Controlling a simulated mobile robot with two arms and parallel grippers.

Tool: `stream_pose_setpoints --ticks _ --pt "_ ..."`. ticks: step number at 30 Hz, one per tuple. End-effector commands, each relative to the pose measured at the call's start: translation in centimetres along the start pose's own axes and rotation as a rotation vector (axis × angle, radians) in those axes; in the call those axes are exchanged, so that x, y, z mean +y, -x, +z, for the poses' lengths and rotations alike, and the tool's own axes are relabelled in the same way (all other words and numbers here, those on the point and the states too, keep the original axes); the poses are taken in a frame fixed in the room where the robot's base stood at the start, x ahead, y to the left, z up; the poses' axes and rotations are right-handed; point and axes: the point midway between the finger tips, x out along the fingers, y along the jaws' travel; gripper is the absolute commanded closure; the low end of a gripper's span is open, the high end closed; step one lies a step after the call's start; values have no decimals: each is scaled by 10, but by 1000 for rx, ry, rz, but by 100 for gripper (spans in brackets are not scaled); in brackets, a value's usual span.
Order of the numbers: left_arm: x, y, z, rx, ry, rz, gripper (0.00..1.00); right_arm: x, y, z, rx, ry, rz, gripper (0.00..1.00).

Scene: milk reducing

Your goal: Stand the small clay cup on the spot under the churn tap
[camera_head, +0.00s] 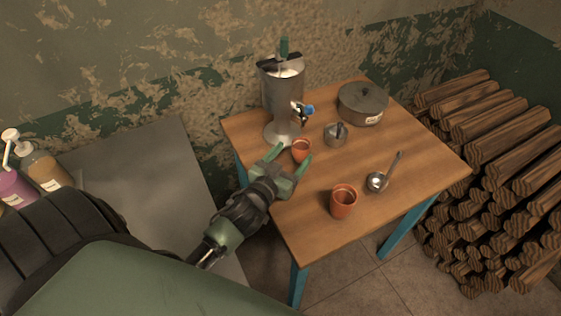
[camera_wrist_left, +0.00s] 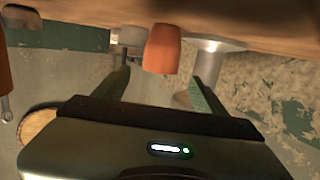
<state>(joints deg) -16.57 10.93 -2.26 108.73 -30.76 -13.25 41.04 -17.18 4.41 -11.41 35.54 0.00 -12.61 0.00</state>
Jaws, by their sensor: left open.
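The small clay cup (camera_head: 301,151) stands upright on the table, just in front of the metal churn (camera_head: 282,92) and below its blue-handled tap (camera_head: 307,109). I cannot tell whether it is exactly under the spout. My left gripper (camera_head: 290,157) is open, its green fingers pointing at the cup from the near side. In the left wrist view, which looks upside down, the cup (camera_wrist_left: 161,49) shows between the two fingertips (camera_wrist_left: 161,78), with gaps on both sides. The churn's foot (camera_wrist_left: 212,45) is behind it. My right gripper is not in view.
A larger clay cup (camera_head: 343,201) and a ladle (camera_head: 378,181) are at the table's front right. A small metal pot (camera_head: 336,134) and a lidded pot (camera_head: 363,103) stand right of the churn. Stacked firewood (camera_head: 490,170) is beyond the right edge. Bottles (camera_head: 46,170) stand at far left.

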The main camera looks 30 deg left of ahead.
Motion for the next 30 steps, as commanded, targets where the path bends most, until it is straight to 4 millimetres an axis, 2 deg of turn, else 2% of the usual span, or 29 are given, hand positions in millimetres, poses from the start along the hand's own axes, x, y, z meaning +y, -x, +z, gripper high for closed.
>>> stream_pose_setpoints --ticks 1,6,12,17,30 --pt "0 13 3 -3 2 -1 29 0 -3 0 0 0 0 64" --pt "0 49 3 -3 3 -1 29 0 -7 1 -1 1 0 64" --pt "0 76 2 -2 2 -1 29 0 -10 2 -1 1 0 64" --pt "0 83 0 0 1 -1 29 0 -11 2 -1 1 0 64" --pt "0 83 0 0 0 -1 29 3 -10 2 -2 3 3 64"
